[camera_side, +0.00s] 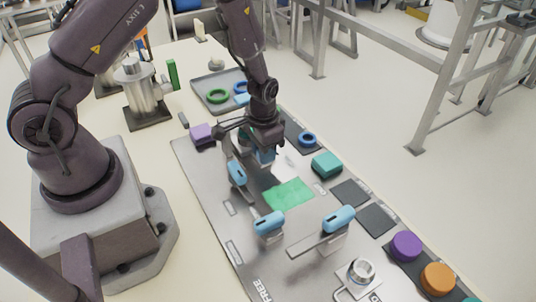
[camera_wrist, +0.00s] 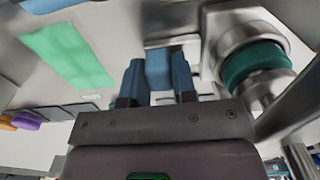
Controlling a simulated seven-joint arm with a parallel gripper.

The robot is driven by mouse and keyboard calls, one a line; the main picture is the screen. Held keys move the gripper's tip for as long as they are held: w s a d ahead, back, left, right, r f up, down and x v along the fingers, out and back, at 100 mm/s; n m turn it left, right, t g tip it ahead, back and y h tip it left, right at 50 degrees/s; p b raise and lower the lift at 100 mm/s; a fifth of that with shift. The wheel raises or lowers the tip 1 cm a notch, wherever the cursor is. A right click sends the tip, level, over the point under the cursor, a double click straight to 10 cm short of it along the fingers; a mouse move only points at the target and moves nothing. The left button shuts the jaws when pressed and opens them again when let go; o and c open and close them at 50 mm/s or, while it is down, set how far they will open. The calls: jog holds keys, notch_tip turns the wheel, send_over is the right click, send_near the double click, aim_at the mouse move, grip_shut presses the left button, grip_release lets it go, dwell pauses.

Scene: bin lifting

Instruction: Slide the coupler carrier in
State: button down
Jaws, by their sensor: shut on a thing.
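My gripper (camera_side: 264,156) is low over the grey metal board, behind the green patch. In the wrist view, its two dark blue fingers (camera_wrist: 157,82) are shut on a blue block-like handle (camera_wrist: 158,68), which I take to be the coupler carrier's. A metal cylindrical fitting with a dark teal ring (camera_wrist: 255,62) is just right of the fingers in that view. My gripper and wrist mostly hide this fitting in the side view. How far the carrier is in cannot be told.
The board (camera_side: 205,170) also bears blue handles at left (camera_side: 236,173), front (camera_side: 268,223) and right (camera_side: 339,218), a green patch (camera_side: 288,194), a teal block (camera_side: 326,164) and a purple block (camera_side: 202,132). A grey tray (camera_side: 208,84) with rings lies behind.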

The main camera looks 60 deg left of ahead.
jog(key=shift+a, duration=0.4)
jog(key=c, duration=0.9)
grip_release()
jog(key=shift+d, duration=0.1)
jog(key=shift+r, duration=0.1)
notch_tip(320, 180, up, 13)
jog(key=shift+f, duration=0.1)
